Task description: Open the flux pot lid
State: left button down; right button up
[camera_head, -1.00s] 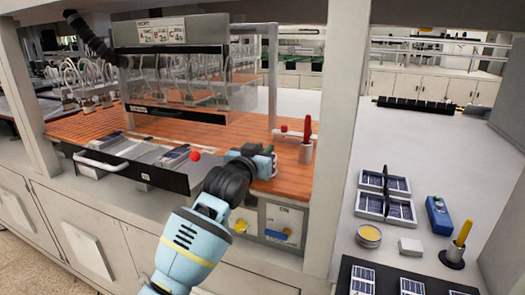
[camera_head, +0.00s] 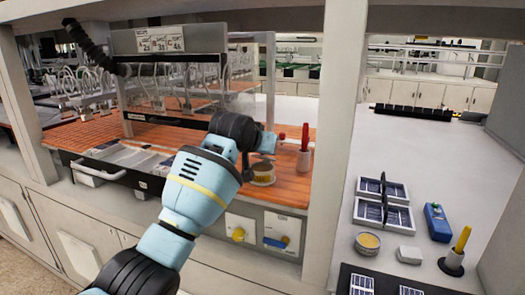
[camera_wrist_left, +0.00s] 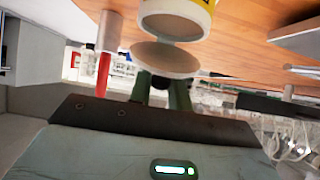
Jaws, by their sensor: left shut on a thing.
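The flux pot (camera_head: 262,173) stands on the orange work surface, partly behind my left arm. In the left wrist view, which is upside down, the pot (camera_wrist_left: 176,18) shows a white wall with a yellow label. Its pale round lid (camera_wrist_left: 165,60) appears apart from the rim, with a gap between them. My left gripper (camera_wrist_left: 165,92) is shut on the lid, seemingly by its dark knob; the fingers partly hide the grip. In the head view the gripper (camera_head: 262,141) is above the pot, its fingertips hard to make out. My right gripper is not in view.
A red-handled tool in a holder (camera_head: 304,155) stands right of the pot, near the white post (camera_head: 338,140). A clear-fronted hood (camera_head: 180,90) is at the back left. The right bench holds panels, an open yellow tin (camera_head: 367,242) and a blue device (camera_head: 438,222).

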pick_arm(q)
jog(key=shift+w+g, duration=0.15)
jog(key=shift+g, duration=0.35)
jog(key=c, duration=1.4)
grip_release()
jog(key=shift+r, duration=0.1)
jog(key=shift+v, duration=3.85)
jog(key=shift+d, duration=0.1)
